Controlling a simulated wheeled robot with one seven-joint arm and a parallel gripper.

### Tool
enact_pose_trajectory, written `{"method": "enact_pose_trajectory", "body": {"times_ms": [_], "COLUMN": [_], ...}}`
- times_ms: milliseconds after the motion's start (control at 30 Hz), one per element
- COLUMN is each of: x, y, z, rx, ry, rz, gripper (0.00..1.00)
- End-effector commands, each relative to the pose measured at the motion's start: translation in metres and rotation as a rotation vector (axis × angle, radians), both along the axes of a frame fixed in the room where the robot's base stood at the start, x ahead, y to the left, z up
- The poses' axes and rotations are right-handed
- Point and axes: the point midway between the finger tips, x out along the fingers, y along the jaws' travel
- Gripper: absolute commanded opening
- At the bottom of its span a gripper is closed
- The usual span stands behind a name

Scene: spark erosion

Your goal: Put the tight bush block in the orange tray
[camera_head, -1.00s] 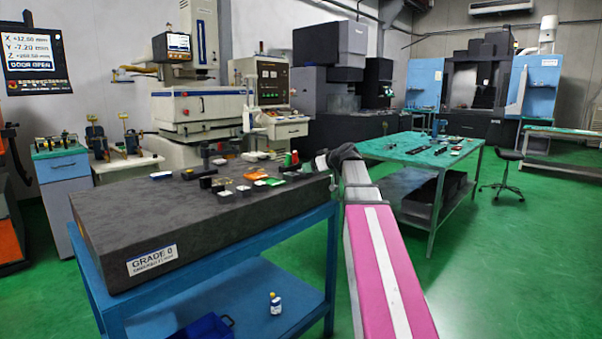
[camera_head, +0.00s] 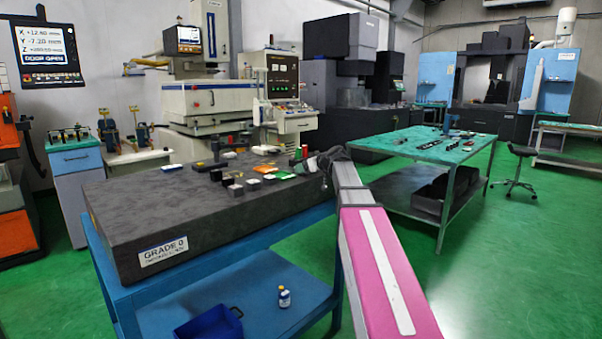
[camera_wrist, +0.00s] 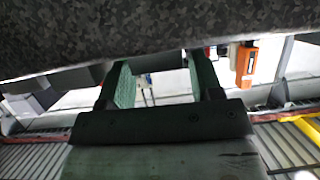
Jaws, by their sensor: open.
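Several small blocks, dark or dark with pale tops, stand on the dark granite plate (camera_head: 120,215); one pale-topped block (camera_head: 236,189) is near its front. I cannot tell which is the tight bush block. A small flat orange thing (camera_head: 265,169) lies among them, perhaps the orange tray; its details are too small to read. My gripper is at the plate's right end in the head view, mostly hidden by my arm. In the wrist view my gripper (camera_wrist: 157,78) is open, its green-padded fingers apart with nothing between them. Neither block nor tray is recognisable there.
A speckled grey surface (camera_wrist: 150,35) fills the top of the wrist view, close to the fingers. The plate rests on a blue stand (camera_head: 250,275) with a blue bin (camera_head: 212,322) and small bottle (camera_head: 284,297) below. A green-topped table (camera_head: 420,145) stands right.

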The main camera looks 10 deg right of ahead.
Motion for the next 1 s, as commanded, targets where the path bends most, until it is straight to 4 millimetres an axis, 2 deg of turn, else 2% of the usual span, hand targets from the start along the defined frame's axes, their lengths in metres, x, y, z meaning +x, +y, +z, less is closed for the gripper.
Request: {"method": "enact_pose_trajectory", "body": {"times_ms": [100, 300, 367, 400, 500, 767, 867, 1000], "x": [0.008, 0.008, 0.008, 0.008, 0.008, 0.008, 0.008, 0.008], "y": [0.006, 0.006, 0.006, 0.006, 0.006, 0.006, 0.006, 0.006], "z": [-0.004, -0.004, -0.004, -0.004, -0.003, -0.002, 0.005, 0.023], "rx": [0.000, 0.000, 0.000, 0.000, 0.001, 0.001, 0.000, 0.000], "ry": [0.000, 0.000, 0.000, 0.000, -0.002, -0.002, -0.002, -0.002], "rz": [-0.001, -0.001, -0.001, -0.001, -0.001, -0.001, -0.001, -0.001], "gripper": [0.60, 0.60, 0.40, 0.27, 0.00, 0.00, 0.00, 0.00]}}
